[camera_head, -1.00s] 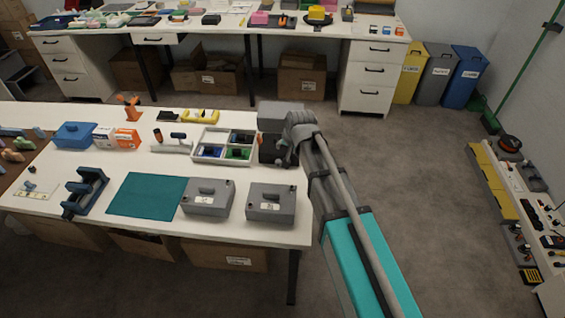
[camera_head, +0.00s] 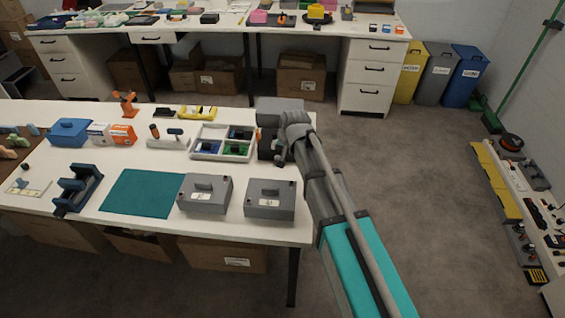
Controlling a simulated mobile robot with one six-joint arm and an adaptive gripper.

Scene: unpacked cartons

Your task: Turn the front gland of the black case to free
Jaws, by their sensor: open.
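A dark grey case (camera_head: 275,105), the likeliest match for the black case, stands at the right end of the near table. My arm reaches over from the lower right and covers much of its right and front sides. My gripper (camera_head: 283,155) is at the case's front right, close to it; I cannot tell whether they touch. The fingers are small and dark against the case, and I see nothing held in them. The front gland is not clear. A small orange spot (camera_head: 258,134) shows at the case's left edge; I cannot tell what it is.
Left of the case is a white divided tray (camera_head: 223,157) with blue and green parts. Two grey lidded boxes (camera_head: 206,207) and (camera_head: 270,211) stand at the front edge, beside a teal mat (camera_head: 142,193). Open floor lies right of the table.

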